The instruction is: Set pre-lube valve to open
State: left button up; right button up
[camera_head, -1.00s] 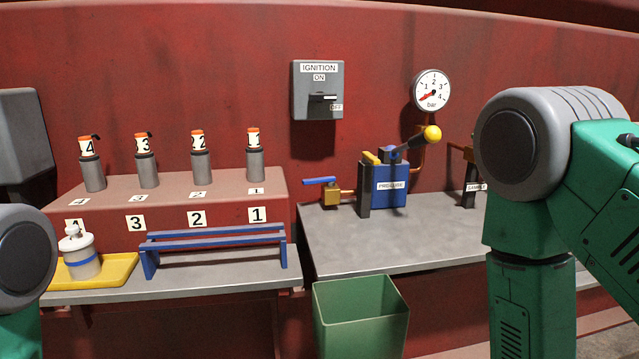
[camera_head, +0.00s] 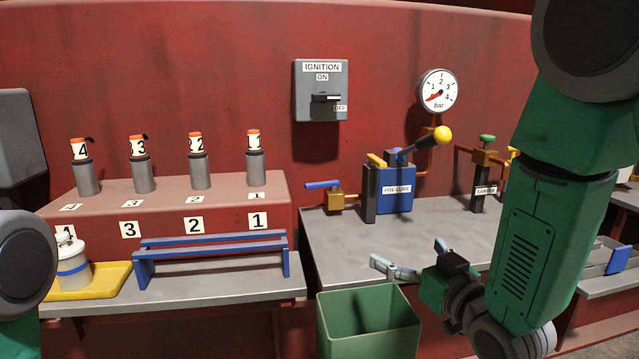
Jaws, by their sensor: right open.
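A small brass valve (camera_head: 336,198) with a blue lever handle (camera_head: 322,184) sits on a copper pipe at the left of the blue PRE-LUBE pump (camera_head: 396,191). The handle lies about level and points left. The pump has a raised lever with a yellow knob (camera_head: 443,135). My right gripper (camera_head: 408,256) is open and empty above the front of the grey bench, right of the valve and nearer to me, with its fingers toward the back left. My left gripper is out of view; only part of my left arm shows at the left edge.
A green bin (camera_head: 368,322) stands at the bench's front edge, below my right gripper. A sample valve (camera_head: 487,157) with a green knob is right of the pump. The pressure gauge (camera_head: 438,91) and ignition switch (camera_head: 321,90) are on the red wall. The bench (camera_head: 345,245) before the valve is clear.

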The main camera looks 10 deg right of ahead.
aim_at(333, 185)
jog(key=i+j, duration=0.15)
jog(key=i, duration=0.3)
jog(key=i+j, duration=0.15)
jog(key=i, duration=0.25)
jog(key=u, duration=0.1)
